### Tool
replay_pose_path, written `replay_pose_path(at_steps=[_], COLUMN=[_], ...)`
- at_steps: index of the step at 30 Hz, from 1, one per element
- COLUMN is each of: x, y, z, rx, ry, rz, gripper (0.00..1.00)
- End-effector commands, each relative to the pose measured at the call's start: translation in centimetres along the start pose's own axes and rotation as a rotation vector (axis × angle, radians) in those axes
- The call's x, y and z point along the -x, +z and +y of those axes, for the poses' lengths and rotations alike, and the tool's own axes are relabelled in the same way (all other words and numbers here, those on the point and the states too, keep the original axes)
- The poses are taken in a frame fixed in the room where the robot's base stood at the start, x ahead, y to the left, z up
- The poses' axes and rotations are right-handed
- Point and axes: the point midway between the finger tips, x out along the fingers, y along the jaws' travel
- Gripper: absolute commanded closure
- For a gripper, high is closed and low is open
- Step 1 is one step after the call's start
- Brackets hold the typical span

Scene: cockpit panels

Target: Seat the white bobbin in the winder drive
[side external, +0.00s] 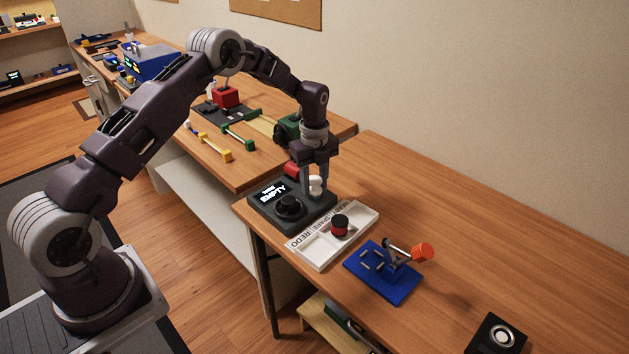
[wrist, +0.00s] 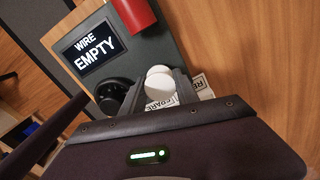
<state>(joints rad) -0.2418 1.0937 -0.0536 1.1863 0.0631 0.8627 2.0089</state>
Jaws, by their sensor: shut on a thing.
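My gripper (side external: 314,186) points down over the right part of the dark winder (side external: 262,212) and is shut on the white bobbin (side external: 316,184). In the wrist view the bobbin (wrist: 159,84) sits between the two fingers (wrist: 158,92), its round white flanges showing. It looks roughly upright. The winder's screen (wrist: 90,45) reads "WIRE EMPTY". A black round knob-like part (wrist: 112,97) stands on the winder, left of the bobbin. A red cylinder (wrist: 133,14) is at its far side. The fingers hide the bobbin's underside; I cannot tell whether it touches the winder.
A white tray (side external: 322,258) with lettered labels stands beside the winder, holding a red and black bobbin (side external: 340,226). A blue fixture (side external: 382,273) with an orange-red handle (side external: 423,252) and a black button box (side external: 497,336) stand further right. The table behind them is clear.

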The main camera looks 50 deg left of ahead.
Motion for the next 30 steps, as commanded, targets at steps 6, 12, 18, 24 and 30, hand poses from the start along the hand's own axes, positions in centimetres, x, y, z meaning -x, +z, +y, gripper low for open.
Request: replay_pose_path(at_steps=[6, 12, 18, 24, 30], x=[-0.1, -0.09, -0.08, -0.1, -0.14], y=[0.01, 0.01, 0.02, 0.01, 0.0], z=[-0.01, -0.01, -0.01, 0.03, 0.17], rx=[0.0, 0.0, 0.0, 0.0, 0.0], ry=[0.0, -0.001, -0.001, 0.001, 0.005], rz=[0.0, 0.0, 0.0, 0.0, 0.001], gripper=[1.0, 0.44, 0.38, 0.16, 0.16])
